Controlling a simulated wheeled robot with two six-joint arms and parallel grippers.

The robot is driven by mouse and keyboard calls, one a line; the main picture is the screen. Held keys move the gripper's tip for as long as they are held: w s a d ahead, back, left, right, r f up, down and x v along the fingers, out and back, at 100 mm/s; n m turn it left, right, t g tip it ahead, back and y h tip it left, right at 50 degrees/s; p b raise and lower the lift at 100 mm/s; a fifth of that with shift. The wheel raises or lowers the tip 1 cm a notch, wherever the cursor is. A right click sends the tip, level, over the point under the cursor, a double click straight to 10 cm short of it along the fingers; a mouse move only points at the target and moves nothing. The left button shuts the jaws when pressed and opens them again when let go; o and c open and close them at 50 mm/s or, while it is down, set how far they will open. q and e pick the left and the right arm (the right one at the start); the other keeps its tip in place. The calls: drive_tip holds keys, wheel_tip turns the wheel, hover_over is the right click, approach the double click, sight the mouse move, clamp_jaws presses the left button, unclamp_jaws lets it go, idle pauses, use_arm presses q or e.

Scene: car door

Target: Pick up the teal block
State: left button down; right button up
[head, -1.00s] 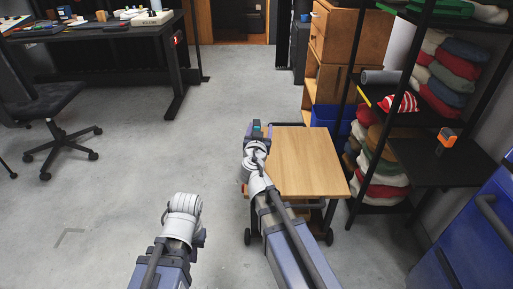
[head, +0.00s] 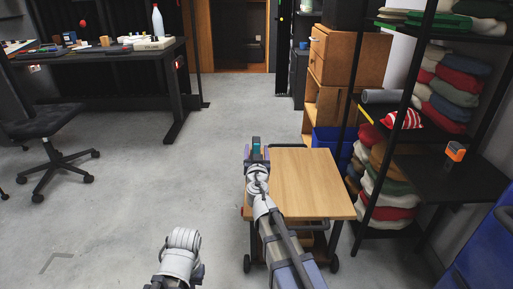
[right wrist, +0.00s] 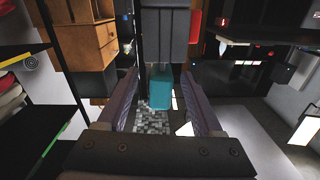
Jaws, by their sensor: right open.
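A small teal block (head: 256,143) shows at the tip of my right gripper (head: 257,153), by the far left corner of a wooden-topped cart (head: 312,182). In the right wrist view the teal block (right wrist: 160,92) appears between the two purple fingers of my right gripper (right wrist: 163,100). The fingers stand apart, with visible gaps on both sides of the block. I cannot tell what supports the block. My left arm shows only as a white joint at the bottom of the head view; its gripper is not visible.
A black shelf rack with folded cloths (head: 380,190) and an orange-black item (head: 455,151) stands right of the cart. A wooden cabinet (head: 345,65) is behind it. A cluttered desk (head: 100,52) and a chair (head: 50,125) are at left. The floor between is clear.

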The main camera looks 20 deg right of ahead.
drive_tip(key=x, duration=0.2)
drive_tip(key=r+p+x, duration=0.1)
drive_tip(key=x, duration=0.2)
drive_tip(key=shift+w, duration=0.1)
clamp_jaws()
idle(0.5)
